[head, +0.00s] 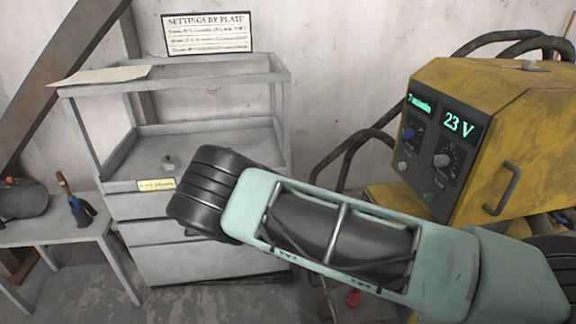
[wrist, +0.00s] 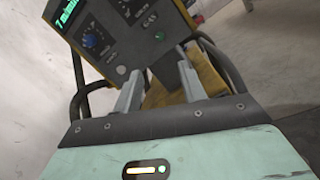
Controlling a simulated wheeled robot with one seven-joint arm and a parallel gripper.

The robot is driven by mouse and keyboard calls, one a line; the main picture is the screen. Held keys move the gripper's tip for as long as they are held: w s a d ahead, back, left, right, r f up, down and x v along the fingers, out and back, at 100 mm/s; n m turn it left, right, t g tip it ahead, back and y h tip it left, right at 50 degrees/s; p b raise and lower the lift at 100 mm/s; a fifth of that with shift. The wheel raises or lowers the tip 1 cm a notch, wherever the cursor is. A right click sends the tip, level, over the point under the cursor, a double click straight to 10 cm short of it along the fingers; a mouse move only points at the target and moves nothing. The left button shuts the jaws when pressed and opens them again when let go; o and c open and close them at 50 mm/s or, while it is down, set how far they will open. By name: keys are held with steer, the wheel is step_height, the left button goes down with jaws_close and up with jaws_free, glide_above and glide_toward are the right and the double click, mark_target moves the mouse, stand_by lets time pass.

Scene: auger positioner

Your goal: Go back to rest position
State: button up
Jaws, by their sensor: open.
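My gripper (wrist: 158,84) shows in the wrist view with its two grey fingers apart and nothing between them. Beyond the fingers are the yellow welding machine and its dark control panel (wrist: 115,30), tilted in that view. In the head view my green arm crosses from the lower right to the middle, and my gripper cannot be made out there. The yellow welding machine (head: 530,125) stands at the right, its panel lit with "23 V" and a second green readout. I cannot tell from these frames how far the fingers are from the panel.
A grey shelf cart (head: 200,262) stands behind my arm, with a small metal part (head: 170,163) on its shelf. A settings sign (head: 207,33) is above it. A low side table (head: 60,232) is at left. Dark hoses (head: 345,150) loop beside the machine.

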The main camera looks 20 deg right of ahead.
steer(key=s+a+r+m+y, duration=0.2)
steer(key=s+a+y, duration=0.8)
steer(key=a+y, duration=0.25)
steer(key=s+a+r+t+y, duration=0.4)
steer(key=s+a+r+y, duration=0.3)
steer(key=s+a+r, duration=0.4)
step_height(320, 180, up, 2)
steer(key=shift+a, duration=0.15)
steer(key=shift+c, duration=0.5)
